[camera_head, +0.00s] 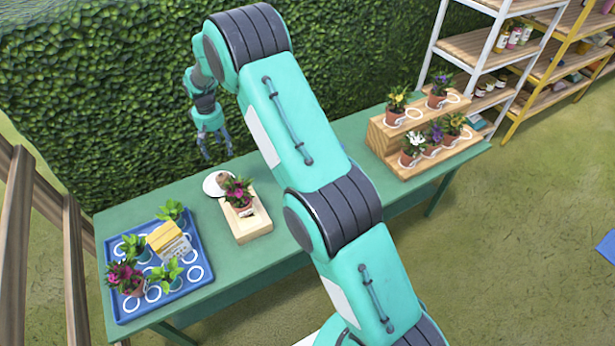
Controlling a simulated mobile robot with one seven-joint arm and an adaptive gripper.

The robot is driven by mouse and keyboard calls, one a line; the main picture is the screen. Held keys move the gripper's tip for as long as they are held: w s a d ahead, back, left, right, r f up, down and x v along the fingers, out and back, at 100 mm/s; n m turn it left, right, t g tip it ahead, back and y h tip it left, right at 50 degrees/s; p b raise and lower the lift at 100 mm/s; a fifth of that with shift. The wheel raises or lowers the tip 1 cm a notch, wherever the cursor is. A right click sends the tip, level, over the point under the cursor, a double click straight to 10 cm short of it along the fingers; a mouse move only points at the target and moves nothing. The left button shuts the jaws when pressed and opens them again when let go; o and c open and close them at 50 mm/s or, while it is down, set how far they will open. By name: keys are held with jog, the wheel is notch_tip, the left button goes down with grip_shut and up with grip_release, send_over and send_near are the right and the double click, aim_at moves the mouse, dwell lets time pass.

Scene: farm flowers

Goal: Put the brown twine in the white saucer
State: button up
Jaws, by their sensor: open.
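The white saucer (210,187) lies on the green table, behind and left of a wooden block with a potted pink flower. A small brown bundle, seemingly the brown twine (223,177), shows at the saucer's right side and looks to be resting in it, partly overlapped by the flower. My gripper (217,157) is open, fingers pointing down, above the back edge of the table. It is apart from the twine and the saucer, with nothing visible between its fingers.
The wooden block (254,227) stands close to the saucer. A blue tray (196,293) with several potted plants and a yellow-and-white packet (168,242) is at the left. A stepped wooden stand (385,140) with several flowerpots is at the right. A hedge rises behind the table.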

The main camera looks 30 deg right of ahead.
jog(key=s+d+r+t, duration=0.1)
jog(key=s+d+r, duration=0.1)
jog(key=s+r, duration=0.65)
jog(key=s+d+r+m+t, duration=0.1)
jog(key=s+r, duration=0.5)
jog(key=r, duration=0.6)
jog(key=s+d+r, duration=0.2)
jog(key=s+r, duration=0.6)
jog(key=r, duration=0.3)
jog(key=s+d+r+t, duration=0.1)
jog(key=s+r, duration=0.2)
jog(key=s, duration=0.6)
jog(key=s+d+r+t, duration=0.1)
jog(key=s+r, duration=0.2)
jog(key=s, duration=0.5)
jog(key=s+f+m+t, duration=0.1)
jog(key=s+f, duration=0.1)
jog(key=s, duration=1.5)
jog(key=shift+d, duration=0.4)
notch_tip(320, 180, down, 6)
jog(key=b, duration=0.5)
jog(key=shift+r+b, duration=0.15)
jog(key=shift+b, duration=0.2)
jog(key=shift+o, duration=0.5)
